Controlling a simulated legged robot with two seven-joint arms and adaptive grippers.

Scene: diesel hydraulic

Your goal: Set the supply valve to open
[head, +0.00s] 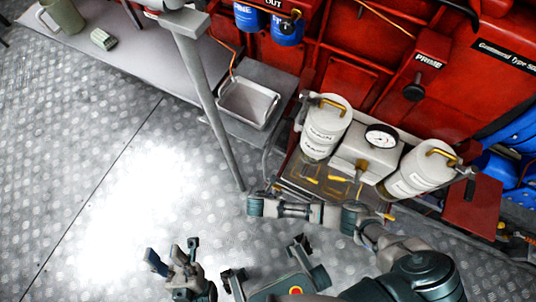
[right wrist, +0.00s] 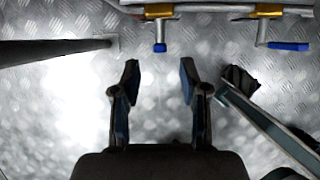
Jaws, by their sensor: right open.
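A panel unit with two pale canisters (head: 326,127) (head: 413,172) and a round gauge (head: 381,137) stands against the red machine. Small yellow fittings (head: 338,178) show at its lower edge. In the right wrist view two brass valves (right wrist: 159,10) (right wrist: 270,10) with blue handle ends (right wrist: 160,47) (right wrist: 289,46) show at the top. I cannot tell which one is the supply valve. My right gripper (right wrist: 160,66) is open and empty, below and apart from the left brass valve. My left gripper (head: 173,252) is open and empty over the floor, away from the unit.
A grey bin (head: 248,102) sits on the bench. A green mug (head: 62,15) stands at the upper left. The plated floor (head: 100,190) at left is clear.

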